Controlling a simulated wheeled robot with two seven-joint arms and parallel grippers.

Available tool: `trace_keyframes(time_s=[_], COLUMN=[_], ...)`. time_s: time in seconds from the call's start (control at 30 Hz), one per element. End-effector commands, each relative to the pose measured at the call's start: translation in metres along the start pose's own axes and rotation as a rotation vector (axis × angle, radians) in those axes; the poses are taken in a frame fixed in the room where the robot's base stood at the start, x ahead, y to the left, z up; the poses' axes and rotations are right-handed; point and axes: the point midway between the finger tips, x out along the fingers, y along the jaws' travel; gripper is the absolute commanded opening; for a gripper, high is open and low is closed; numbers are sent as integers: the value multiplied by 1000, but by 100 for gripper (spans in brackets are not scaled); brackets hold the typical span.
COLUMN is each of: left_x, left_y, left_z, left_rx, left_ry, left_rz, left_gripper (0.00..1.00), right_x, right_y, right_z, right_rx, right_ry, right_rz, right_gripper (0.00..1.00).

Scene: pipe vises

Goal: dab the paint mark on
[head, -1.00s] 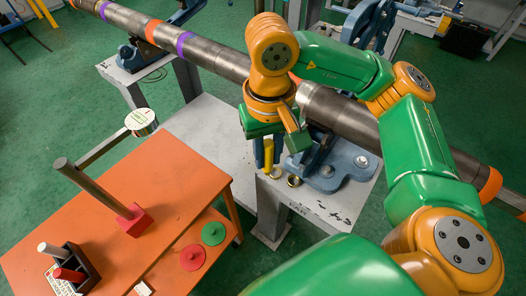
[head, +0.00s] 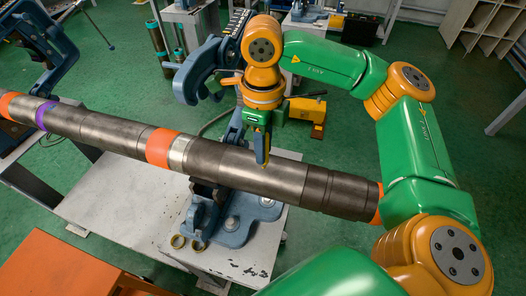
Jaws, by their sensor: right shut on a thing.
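A long grey steel pipe (head: 240,167) lies across the view, with orange bands (head: 160,147) and a purple band (head: 44,115) on its left half. It rests over a blue pipe vise (head: 236,221) on a pale bench. My right gripper (head: 262,142) points down over the far side of the pipe's middle. It is shut on a narrow yellow thing (head: 266,151), perhaps a paint marker; its lower end shows just above or against the pipe, and I cannot tell if they touch. No paint mark is clear. My left gripper is out of view.
Part of an orange table (head: 55,268) shows at lower left. Blue vise parts (head: 205,70) stand behind the pipe. A yellow tool (head: 308,112) sits farther back. Green floor lies around.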

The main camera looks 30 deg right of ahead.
Motion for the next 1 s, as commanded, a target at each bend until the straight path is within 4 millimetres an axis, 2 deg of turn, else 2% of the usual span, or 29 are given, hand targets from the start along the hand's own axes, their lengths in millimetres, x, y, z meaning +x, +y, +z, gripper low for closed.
trace_keyframes(time_s=[0.3, 0.4, 0.5, 0.6, 0.77, 1.0], left_x=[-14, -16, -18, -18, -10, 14], left_y=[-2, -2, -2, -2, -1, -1], left_z=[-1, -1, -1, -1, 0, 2], left_rx=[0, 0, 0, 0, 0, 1], left_ry=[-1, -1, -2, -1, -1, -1], left_rz=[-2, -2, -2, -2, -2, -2], left_gripper=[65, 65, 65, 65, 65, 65], right_x=[-13, -15, -17, -16, -8, 23], right_y=[-30, -38, -44, -47, -48, -48], right_z=[0, 0, -1, -1, -1, -1], right_rx=[1116, 1405, 1610, 1718, 1746, 1744], right_ry=[-12, -15, -19, -21, -21, -20], right_rz=[-1, -1, 0, 2, 2, 2], right_gripper=[0, 0, 0, 0, 0, 0])
